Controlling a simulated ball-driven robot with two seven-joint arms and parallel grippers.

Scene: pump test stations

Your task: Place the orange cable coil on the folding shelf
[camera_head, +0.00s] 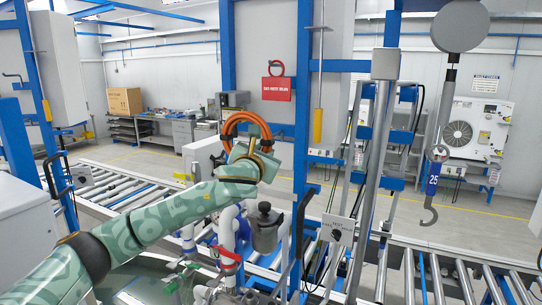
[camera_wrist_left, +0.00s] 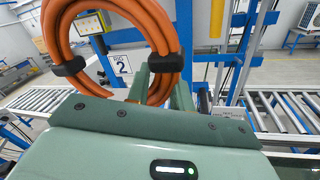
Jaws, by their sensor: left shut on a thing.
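The orange cable coil (camera_head: 229,129) is a ring of several loops, held up in the air near the middle of the head view. It also shows large in the left wrist view (camera_wrist_left: 158,28), with black ties around its loops. My left gripper (camera_head: 250,148) is shut on the coil's lower part, its fingers (camera_wrist_left: 160,85) partly hidden by the coil. My right gripper is not in view. I cannot pick out the folding shelf with certainty in either view.
A blue post (camera_head: 303,120) stands just right of the coil, with a red sign (camera_head: 277,88) behind. A grey canister (camera_head: 265,228) is below my gripper. A hook (camera_head: 430,212) hangs at right. Roller conveyors (camera_head: 120,190) run across; the floor beyond is mostly clear.

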